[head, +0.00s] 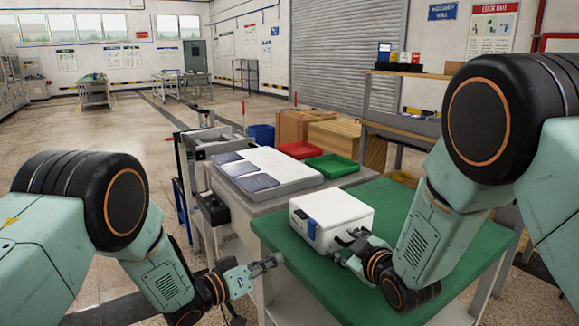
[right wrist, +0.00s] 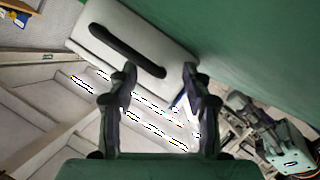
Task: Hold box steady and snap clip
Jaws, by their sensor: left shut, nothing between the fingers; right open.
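A white lidded box (head: 345,212) sits on the green tabletop (head: 285,232), with a blue clip (head: 312,229) on its front left. My right gripper (head: 345,250) is open at the box's near right side, its fingers close to the wall; I cannot tell whether they touch it. In the right wrist view, the box's pale side (right wrist: 160,38) with a black handle (right wrist: 127,50) lies beyond the open fingers (right wrist: 160,80). My left gripper (head: 270,263) is shut and empty, by the table's left edge, apart from the box and lower left of the clip.
A grey workbench with a pale tray (head: 285,172) and dark sheets (head: 247,175) adjoins on the left. A green tray (head: 331,166) and a red tray (head: 299,150) stand behind the box. Cardboard boxes (head: 296,125) stand further back. The green tabletop's near left part is clear.

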